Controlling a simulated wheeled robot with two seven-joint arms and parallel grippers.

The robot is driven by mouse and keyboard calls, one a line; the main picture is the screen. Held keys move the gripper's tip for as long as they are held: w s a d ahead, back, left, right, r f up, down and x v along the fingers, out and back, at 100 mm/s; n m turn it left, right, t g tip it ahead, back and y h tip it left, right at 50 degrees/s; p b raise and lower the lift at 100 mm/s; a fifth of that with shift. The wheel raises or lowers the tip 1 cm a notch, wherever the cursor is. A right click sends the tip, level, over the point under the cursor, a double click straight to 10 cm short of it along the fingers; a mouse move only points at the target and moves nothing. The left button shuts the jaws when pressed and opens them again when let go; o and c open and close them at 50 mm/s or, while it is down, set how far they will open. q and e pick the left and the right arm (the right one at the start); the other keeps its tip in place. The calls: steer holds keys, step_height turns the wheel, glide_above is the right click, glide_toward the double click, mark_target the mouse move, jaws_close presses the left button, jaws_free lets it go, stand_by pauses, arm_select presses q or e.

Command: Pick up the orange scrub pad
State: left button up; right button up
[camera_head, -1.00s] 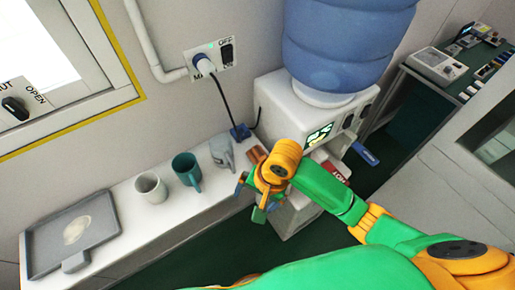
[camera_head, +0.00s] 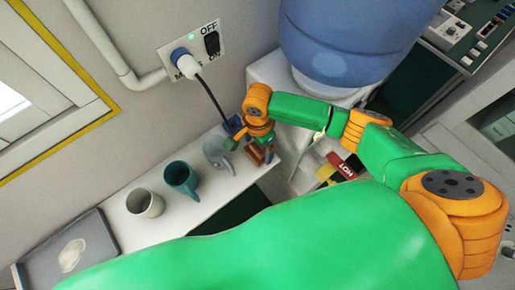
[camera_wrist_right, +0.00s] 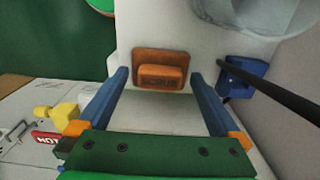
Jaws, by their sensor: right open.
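The orange scrub pad (camera_wrist_right: 160,72) lies on the white shelf, with a raised block handle on a darker flat base. In the right wrist view it sits between and just beyond the fingertips of my right gripper (camera_wrist_right: 160,78). The blue fingers are spread wide, with a gap on each side of the pad. In the head view the pad (camera_head: 257,154) is partly hidden under my right gripper (camera_head: 251,140), at the shelf's right end. My left gripper does not show.
A grey mug (camera_head: 217,150) stands close left of my right gripper. A blue plug box with a black cable (camera_wrist_right: 240,78) is close by. The water dispenser (camera_head: 277,69) stands behind.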

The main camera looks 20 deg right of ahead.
steer(key=shift+w, duration=0.1)
steer(key=c, duration=0.4)
steer(key=shift+s+r, duration=0.15)
steer(key=shift+s, duration=0.15)
steer(key=c, duration=0.6)
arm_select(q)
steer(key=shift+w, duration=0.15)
arm_select(e)
steer(key=shift+w, duration=0.1)
steer(key=shift+w+a+r, duration=0.1)
steer(key=shift+r, duration=0.3)
arm_select(q)
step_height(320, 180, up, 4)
steer(key=p, duration=0.4)
arm_select(e)
steer(key=s+a+r, duration=0.2)
steer(key=s+r, duration=0.2)
steer(key=s+a+r, duration=0.3)
steer(key=s+r, duration=0.1)
steer(key=s+a+r, duration=0.2)
steer(key=s+r, duration=0.2)
steer(key=shift+a, duration=0.3)
